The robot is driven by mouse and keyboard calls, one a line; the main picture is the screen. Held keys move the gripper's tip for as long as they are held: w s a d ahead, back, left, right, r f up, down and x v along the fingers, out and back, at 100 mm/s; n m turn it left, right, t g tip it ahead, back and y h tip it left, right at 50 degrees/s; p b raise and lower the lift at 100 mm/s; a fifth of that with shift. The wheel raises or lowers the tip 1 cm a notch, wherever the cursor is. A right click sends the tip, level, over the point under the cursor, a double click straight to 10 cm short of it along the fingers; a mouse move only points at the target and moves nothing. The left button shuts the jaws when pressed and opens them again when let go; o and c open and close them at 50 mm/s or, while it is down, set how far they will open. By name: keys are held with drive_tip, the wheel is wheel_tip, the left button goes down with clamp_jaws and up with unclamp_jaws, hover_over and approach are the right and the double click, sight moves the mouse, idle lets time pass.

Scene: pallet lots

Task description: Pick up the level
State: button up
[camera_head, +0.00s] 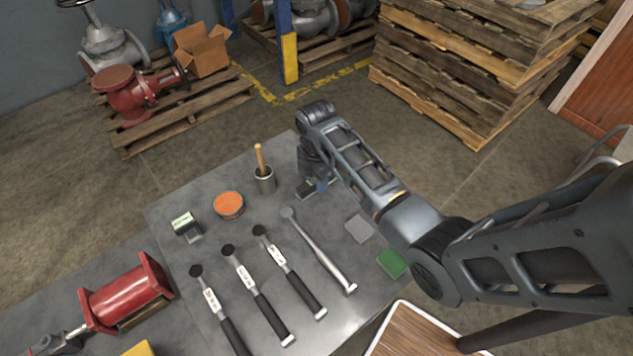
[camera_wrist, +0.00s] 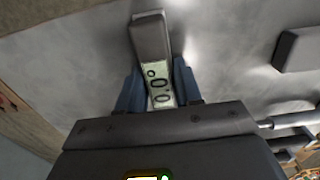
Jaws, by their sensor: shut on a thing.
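I cannot tell whether the level touches the table.
Stacked pallets (camera_head: 450,80) stand behind.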

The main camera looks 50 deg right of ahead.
clamp_jaws()
